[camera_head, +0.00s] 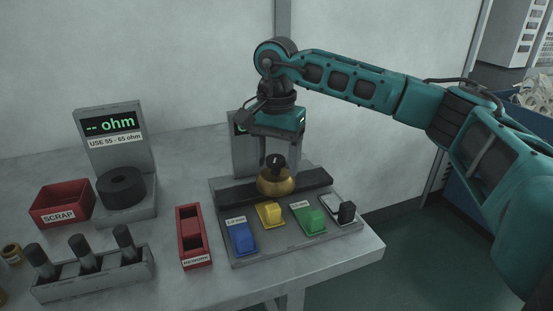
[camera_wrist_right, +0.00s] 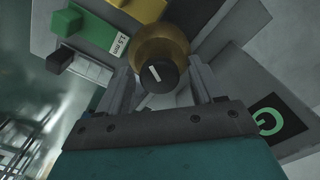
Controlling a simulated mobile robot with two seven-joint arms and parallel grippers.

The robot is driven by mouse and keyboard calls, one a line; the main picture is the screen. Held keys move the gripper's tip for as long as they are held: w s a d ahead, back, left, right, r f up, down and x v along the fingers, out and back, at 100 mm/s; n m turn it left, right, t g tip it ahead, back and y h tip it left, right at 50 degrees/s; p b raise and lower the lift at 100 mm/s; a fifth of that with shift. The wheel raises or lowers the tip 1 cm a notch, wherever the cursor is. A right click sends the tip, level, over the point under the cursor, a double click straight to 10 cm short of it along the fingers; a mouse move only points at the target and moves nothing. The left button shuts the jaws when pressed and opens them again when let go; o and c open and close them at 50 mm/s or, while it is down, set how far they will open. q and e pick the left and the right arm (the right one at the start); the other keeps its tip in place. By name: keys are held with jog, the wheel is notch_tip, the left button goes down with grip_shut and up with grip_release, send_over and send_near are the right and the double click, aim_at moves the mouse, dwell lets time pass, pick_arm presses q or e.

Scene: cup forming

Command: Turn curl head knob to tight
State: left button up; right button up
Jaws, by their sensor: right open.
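The curl head is a brass-coloured round body (camera_head: 276,182) with a black knob (camera_head: 275,162) on top, set on the dark bar of the grey forming station. In the right wrist view the black knob (camera_wrist_right: 159,75) carries a white pointer line, slanted, in front of the brass body (camera_wrist_right: 160,45). My right gripper (camera_head: 276,152) points down over the knob. In the wrist view its open fingers (camera_wrist_right: 161,84) stand on either side of the knob, with gaps visible. Any tight marking cannot be read. My left gripper is not in view.
The station (camera_head: 290,253) has blue (camera_head: 241,238), yellow (camera_head: 269,215) and green (camera_head: 308,219) blocks and a black switch (camera_head: 346,212) in front. A red tray (camera_head: 194,238), scrap bin (camera_head: 61,203), ohm meter (camera_head: 110,140) and rack of dark cylinders (camera_head: 95,282) stand left.

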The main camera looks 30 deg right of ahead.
jog(key=c, duration=1)
